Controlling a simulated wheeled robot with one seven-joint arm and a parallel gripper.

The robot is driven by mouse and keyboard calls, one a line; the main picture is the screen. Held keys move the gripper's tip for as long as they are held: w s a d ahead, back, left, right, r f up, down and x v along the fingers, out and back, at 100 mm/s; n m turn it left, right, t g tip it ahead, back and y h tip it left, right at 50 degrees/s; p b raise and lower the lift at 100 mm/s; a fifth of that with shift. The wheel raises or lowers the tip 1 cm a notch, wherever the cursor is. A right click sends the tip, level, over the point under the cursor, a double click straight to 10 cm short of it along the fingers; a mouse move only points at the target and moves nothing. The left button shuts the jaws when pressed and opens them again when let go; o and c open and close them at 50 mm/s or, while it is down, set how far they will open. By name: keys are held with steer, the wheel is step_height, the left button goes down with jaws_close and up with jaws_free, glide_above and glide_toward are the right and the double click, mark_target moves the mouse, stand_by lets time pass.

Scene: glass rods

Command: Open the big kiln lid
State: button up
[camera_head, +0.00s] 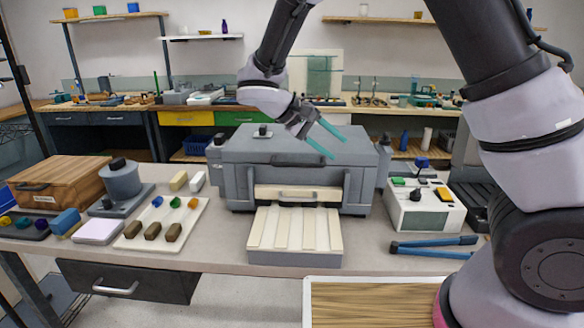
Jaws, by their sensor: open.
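The big kiln (230,180) is a grey box at the middle of the table. Its grey lid (240,148) lies closed on top, with a dark handle (298,159) on the front edge. My gripper (327,143) has two teal fingers, open and apart, with nothing seen between them. It is over the right half of the lid, above and to the right of the handle in the picture. Whether the fingertips touch the lid or handle I cannot tell. A cream door with a small handle (297,194) shows on the kiln's front.
A cream slatted tray (294,256) sits in front of the kiln. A white control box (424,212) and blue-handled tongs (432,247) lie to the right. A wooden box (58,178), a grey pot (121,182) and a sample board (195,222) stand left.

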mark_target(295, 166)
steer(key=s+a+f+n+t+h, duration=0.1)
steer(key=a+f+n+t, duration=0.2)
steer(key=a, duration=0.5)
steer(key=s+a+f+n+t+h, duration=0.1)
steer(key=s+a+f+n+t, duration=0.1)
steer(key=a+f+t, duration=0.45)
steer(key=shift+g, duration=0.55)
steer(key=w+d, duration=0.3)
steer(key=w+d+r, duration=0.1)
steer(key=w+d, duration=0.2)
steer(key=w, duration=0.1)
steer(key=shift+w+d+r, duration=0.1)
steer(key=shift+w+r, duration=0.05)
steer(key=shift+r, duration=0.05)
jaws_close()
